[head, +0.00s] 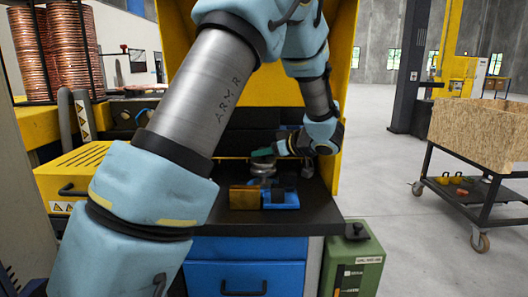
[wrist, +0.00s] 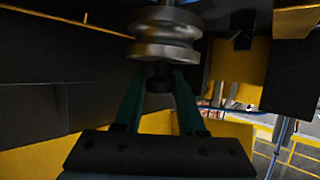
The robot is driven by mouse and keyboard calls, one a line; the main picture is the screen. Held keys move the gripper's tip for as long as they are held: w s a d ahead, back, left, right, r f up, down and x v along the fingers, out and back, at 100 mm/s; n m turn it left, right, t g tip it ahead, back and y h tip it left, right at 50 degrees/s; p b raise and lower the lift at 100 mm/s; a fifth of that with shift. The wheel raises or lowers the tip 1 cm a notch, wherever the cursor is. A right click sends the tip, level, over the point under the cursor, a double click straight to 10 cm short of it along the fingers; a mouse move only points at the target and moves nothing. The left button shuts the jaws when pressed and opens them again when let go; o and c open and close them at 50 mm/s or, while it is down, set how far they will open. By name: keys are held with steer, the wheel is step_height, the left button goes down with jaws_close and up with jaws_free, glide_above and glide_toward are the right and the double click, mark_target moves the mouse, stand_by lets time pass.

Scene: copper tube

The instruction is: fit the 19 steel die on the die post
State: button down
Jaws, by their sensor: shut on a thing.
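My gripper (head: 263,153) reaches in from the right over the black bench top, with green fingers. In the wrist view the fingers (wrist: 158,82) close on a narrow dark stub below a grooved, shiny steel die (wrist: 164,42). In the head view small grey metal parts (head: 262,170) show just below the fingers; I cannot separate the die from the post there. No size mark is legible.
A brass-coloured block (head: 243,198) and a blue block (head: 283,201) sit at the front of the bench top (head: 318,207). A yellow panel (head: 347,65) borders the bench on the right. A green case (head: 354,260) stands below it. Copper coils (head: 74,50) stand at left.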

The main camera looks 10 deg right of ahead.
mark_target(270, 162)
steer(key=shift+f+b, duration=0.55)
steer(key=shift+f, duration=1.2)
steer(key=c, duration=0.7)
jaws_free()
steer(key=shift+o, duration=1.4)
steer(key=shift+f, duration=0.15)
steer(key=shift+s, duration=0.1)
steer(key=b+v, duration=0.1)
steer(key=v, duration=0.9)
steer(key=shift+s+d+r+b, duration=0.2)
steer(key=shift+r+b, duration=0.05)
steer(key=shift+b, duration=0.05)
